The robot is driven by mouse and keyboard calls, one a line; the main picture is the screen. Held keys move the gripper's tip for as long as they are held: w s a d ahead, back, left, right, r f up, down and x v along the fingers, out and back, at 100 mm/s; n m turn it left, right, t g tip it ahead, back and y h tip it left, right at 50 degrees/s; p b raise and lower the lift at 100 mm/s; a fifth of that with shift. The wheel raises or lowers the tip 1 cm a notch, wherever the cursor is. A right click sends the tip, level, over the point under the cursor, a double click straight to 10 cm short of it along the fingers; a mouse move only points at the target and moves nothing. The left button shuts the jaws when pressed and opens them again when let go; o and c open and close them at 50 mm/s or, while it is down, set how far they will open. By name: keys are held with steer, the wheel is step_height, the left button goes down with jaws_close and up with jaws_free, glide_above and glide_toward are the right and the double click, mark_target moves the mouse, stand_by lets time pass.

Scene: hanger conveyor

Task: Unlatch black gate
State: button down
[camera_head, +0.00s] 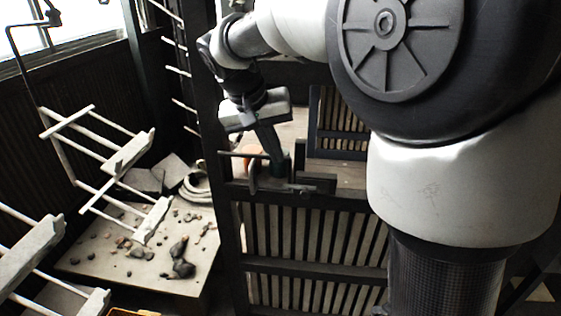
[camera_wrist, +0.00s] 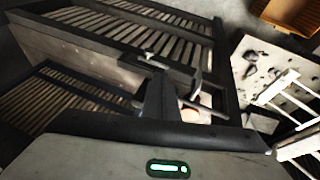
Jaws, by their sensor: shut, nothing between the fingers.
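The black gate (camera_head: 310,262), a dark frame with pale vertical slats, stands below my arm in the head view. It also shows in the wrist view (camera_wrist: 185,45). A latch (camera_head: 300,190) with a thin metal bar and an upright plate sits along its top rail. It shows in the wrist view (camera_wrist: 153,58) just beyond my fingers. My gripper (camera_head: 278,168) is shut and empty, pointing down at the top rail close beside the latch. In the wrist view my gripper (camera_wrist: 158,88) partly covers the latch area. Whether the fingers touch the latch is unclear.
Pale hanging racks (camera_head: 130,150) occupy the left side. A pale platform (camera_head: 150,250) with scattered dark stones lies left of the gate. A coiled ring and blocks (camera_head: 172,168) sit at its back. A rounded orange object (camera_head: 252,155) is just behind my fingers.

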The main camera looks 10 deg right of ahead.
steer(key=x, duration=0.4)
steer(key=d+x, duration=0.1)
steer(key=x, duration=0.3)
steer(key=s+x, duration=0.1)
steer(key=x, duration=0.3)
steer(key=shift+d+f+b, duration=0.25)
steer(key=shift+d+b, duration=0.1)
steer(key=shift+d, duration=0.1)
steer(key=d, duration=0.2)
steer(key=s+d, duration=0.1)
steer(key=d, duration=0.1)
steer(key=shift+s+b, duration=0.15)
steer(key=shift+b, duration=0.15)
